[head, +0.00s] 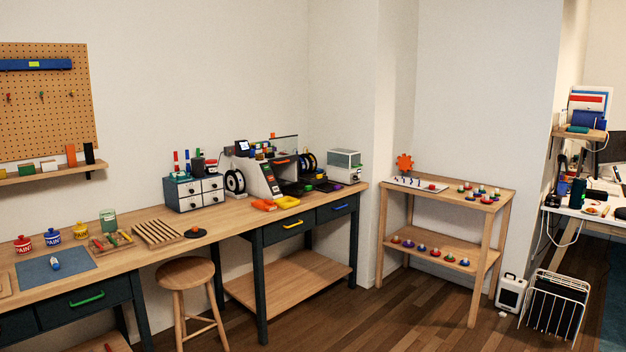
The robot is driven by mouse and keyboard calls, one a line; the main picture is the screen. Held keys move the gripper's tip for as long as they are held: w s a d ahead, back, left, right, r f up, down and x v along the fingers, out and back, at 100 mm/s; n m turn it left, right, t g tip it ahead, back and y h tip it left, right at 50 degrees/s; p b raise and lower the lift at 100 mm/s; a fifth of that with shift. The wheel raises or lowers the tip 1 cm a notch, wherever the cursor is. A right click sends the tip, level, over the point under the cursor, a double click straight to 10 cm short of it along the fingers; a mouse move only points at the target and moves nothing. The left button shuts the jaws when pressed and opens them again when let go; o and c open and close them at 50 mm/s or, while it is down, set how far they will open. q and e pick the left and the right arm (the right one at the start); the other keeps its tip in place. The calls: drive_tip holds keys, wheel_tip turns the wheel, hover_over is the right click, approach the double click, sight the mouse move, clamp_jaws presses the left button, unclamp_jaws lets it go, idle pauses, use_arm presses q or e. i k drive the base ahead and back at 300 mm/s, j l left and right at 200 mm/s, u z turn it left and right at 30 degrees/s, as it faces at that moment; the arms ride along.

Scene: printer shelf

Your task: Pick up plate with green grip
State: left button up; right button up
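Several small dark flat pieces lie on the wooden bench by the 3D printer (262,178). One of them, a dark plate (308,188), seems to have a green part at its edge, but it is too small to be sure. Neither of my grippers shows in the head view.
A stool (186,274) stands before the bench. A two-level shelf (452,194) holds several small coloured pieces. The wooden floor between bench and shelf is clear.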

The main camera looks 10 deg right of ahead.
sight(299, 186)
drive_tip(key=z, duration=0.2)
drive_tip(key=i+z, duration=0.25)
drive_tip(key=i, duration=4.5)
